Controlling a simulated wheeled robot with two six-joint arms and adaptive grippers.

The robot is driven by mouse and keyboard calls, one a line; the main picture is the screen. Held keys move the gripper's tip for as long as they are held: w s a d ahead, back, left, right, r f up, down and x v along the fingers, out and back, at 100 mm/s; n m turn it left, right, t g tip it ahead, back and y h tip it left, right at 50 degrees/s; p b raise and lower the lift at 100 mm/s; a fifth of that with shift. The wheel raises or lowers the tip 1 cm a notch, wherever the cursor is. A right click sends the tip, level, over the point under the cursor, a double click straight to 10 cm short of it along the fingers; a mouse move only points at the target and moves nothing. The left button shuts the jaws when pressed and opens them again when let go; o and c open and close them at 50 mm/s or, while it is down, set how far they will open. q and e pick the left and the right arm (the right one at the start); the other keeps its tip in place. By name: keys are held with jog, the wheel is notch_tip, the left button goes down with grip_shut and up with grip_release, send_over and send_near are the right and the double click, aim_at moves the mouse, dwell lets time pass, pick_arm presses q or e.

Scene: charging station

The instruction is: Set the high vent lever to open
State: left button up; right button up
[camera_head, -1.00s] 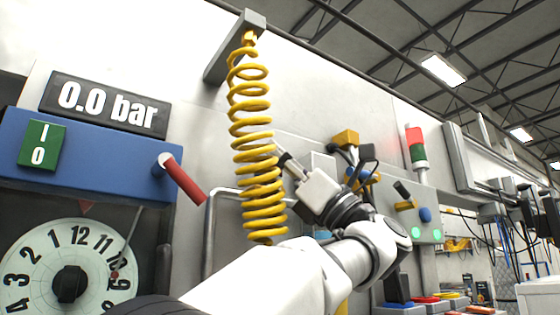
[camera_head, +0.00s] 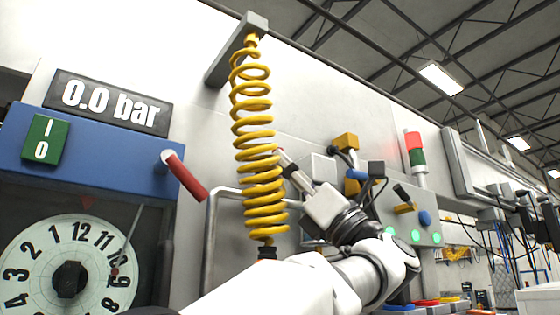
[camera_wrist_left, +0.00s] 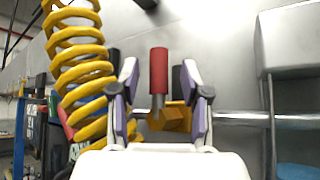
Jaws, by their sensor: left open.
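In the left wrist view, a lever with a red upright handle (camera_wrist_left: 159,70) on a metal stem rises from a yellow body (camera_wrist_left: 170,117) in front of a grey panel. My left gripper (camera_wrist_left: 160,98) is open, its two fingers on either side of the stem and yellow body in the picture; contact cannot be told. In the head view my left gripper (camera_head: 287,163) is partly behind a yellow coiled hose (camera_head: 258,130), and the lever is mostly hidden there. No label shows its setting. My right gripper is not in view.
The coiled hose (camera_wrist_left: 78,65) also hangs close on the left in the wrist view. A metal pipe (camera_wrist_left: 240,119) runs along the panel. Another red handle (camera_head: 185,176) sticks out from the blue housing (camera_head: 95,150). A gauge reads 0.0 bar (camera_head: 110,102).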

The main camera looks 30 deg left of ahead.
pick_arm(q)
jog(key=v, duration=0.8)
jog(key=shift+f, duration=0.55)
jog(key=shift+w+a, duration=0.1)
jog(key=shift+a, duration=0.05)
